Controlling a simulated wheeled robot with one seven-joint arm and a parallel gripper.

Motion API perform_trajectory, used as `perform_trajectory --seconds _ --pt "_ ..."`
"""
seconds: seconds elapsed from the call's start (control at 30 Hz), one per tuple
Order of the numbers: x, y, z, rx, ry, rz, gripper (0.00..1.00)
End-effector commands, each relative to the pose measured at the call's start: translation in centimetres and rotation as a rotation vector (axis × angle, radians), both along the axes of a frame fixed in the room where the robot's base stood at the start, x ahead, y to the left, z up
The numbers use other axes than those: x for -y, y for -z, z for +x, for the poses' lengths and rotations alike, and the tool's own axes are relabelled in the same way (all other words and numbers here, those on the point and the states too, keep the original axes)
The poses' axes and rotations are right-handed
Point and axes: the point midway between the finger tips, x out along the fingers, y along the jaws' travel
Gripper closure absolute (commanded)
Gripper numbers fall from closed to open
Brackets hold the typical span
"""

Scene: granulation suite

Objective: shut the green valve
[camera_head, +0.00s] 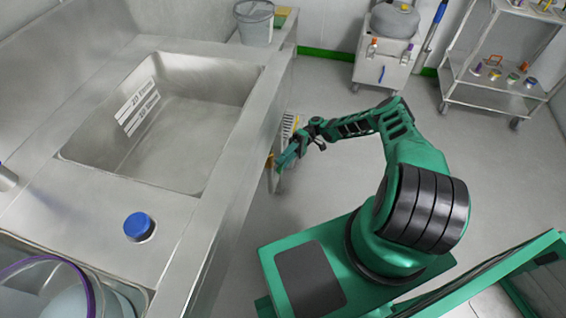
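I cannot make out a green valve for certain in the head view. My gripper (287,158) is at the end of my green arm, low beside the front edge of the steel sink counter (232,205). A small orange-yellow part (270,161) shows right at the gripper, by the counter's side; I cannot tell what it belongs to or whether it is touched. The fingers are small and partly merge with what is behind them, so their opening does not show.
A blue-capped container (139,227) stands on the counter near the sink basin (190,140). A grey bucket (255,24) sits at the counter's far end. A steel cart (384,68) and a shelf trolley (490,85) stand at the back. The floor between is clear.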

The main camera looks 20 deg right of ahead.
Motion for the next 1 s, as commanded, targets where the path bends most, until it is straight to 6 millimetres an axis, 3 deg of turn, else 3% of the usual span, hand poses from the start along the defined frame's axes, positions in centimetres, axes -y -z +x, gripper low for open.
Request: perform_trajectory --seconds 0.23,0.7,1.0 --pt "1.0 0.0 0.7 0.003 0.000 0.001 0.66" --pt "7.0 0.3 4.3 0.000 0.003 0.000 0.66" --pt "9.0 0.5 5.5 -0.003 -0.001 -0.003 0.66"
